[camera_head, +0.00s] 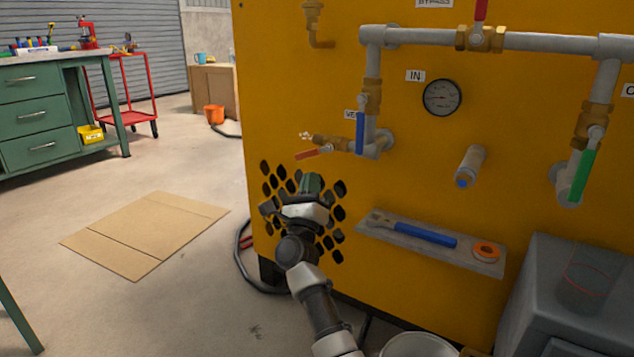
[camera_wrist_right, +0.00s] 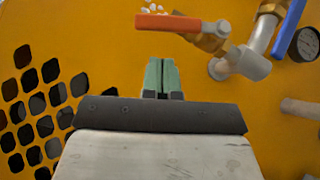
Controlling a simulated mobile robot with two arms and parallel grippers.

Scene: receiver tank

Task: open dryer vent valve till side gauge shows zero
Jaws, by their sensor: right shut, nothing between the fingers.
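The vent valve (camera_head: 335,143) is a small brass valve on the yellow panel, low on the left pipe. Its orange-red lever (camera_head: 313,153) points left, roughly along the brass outlet; it also shows at the top of the wrist view (camera_wrist_right: 168,23). White specks show at the outlet's end. The round gauge (camera_head: 441,97) beside the "IN" label is right of the valve; its reading is too small to tell. My right gripper (camera_head: 311,183) is shut and empty, just below the lever and apart from it. Its green fingers (camera_wrist_right: 162,76) point up toward the lever in the wrist view. My left gripper is out of view.
A blue lever (camera_head: 360,133) hangs close right of the vent valve and partly covers its label. A green lever (camera_head: 582,176) is farther right. A shelf (camera_head: 490,265) holding a blue-handled wrench (camera_head: 425,235) and orange tape (camera_head: 487,251) juts out lower right.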

